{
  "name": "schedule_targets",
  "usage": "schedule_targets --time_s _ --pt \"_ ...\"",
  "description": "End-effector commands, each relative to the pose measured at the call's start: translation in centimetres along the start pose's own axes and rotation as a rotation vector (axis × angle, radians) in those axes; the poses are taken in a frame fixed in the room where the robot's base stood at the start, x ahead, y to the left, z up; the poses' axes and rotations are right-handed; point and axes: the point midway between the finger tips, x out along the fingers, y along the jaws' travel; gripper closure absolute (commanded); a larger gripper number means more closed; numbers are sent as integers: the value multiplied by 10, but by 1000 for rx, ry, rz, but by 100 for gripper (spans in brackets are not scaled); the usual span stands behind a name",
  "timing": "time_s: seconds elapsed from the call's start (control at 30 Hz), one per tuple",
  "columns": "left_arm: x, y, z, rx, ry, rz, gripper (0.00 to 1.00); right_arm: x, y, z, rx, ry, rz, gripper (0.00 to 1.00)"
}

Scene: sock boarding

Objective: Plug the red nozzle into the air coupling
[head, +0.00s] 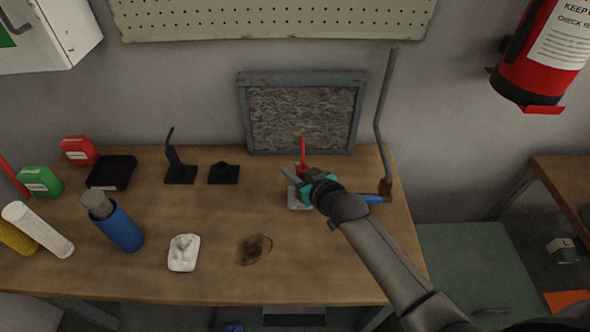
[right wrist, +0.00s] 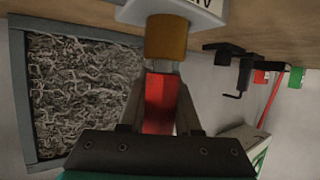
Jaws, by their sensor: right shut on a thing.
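The red nozzle (head: 302,149) stands roughly upright in the head view. My right gripper (head: 303,172) is shut on it near the back right of the bench. In the right wrist view the red nozzle (right wrist: 160,103) lies between the two fingers of my right gripper (right wrist: 162,85). The brass-coloured air coupling (right wrist: 166,38) is just beyond the fingertips, in line with the nozzle, on a pale block (right wrist: 184,10). A short pale section shows between red and brass; I cannot tell whether the nozzle is seated. In the head view my gripper mostly hides the coupling.
A grey-framed panel (head: 242,103) stands close behind the nozzle. A bent grey rod (head: 381,118) rises to the right. Black stands (head: 180,173), a blue cylinder (head: 122,232) and a white moulded piece (head: 184,253) are on the left of the wooden bench (head: 330,268). The front right is clear.

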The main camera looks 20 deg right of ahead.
Motion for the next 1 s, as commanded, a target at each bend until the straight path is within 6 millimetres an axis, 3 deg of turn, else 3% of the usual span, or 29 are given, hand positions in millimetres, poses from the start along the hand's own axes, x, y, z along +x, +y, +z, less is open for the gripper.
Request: schedule_targets --time_s 0.5,0.53,0.8,1.0 --pt "5 0 1 -1 0 -1 50 3 0 7 -1 1 0 100" --pt "5 0 1 -1 0 -1 50 3 0 7 -1 1 0 65" --pt "4 0 1 -1 0 -1 50 3 0 7 -1 1 0 34" --pt "4 0 1 -1 0 -1 50 3 0 7 0 -1 0 33"
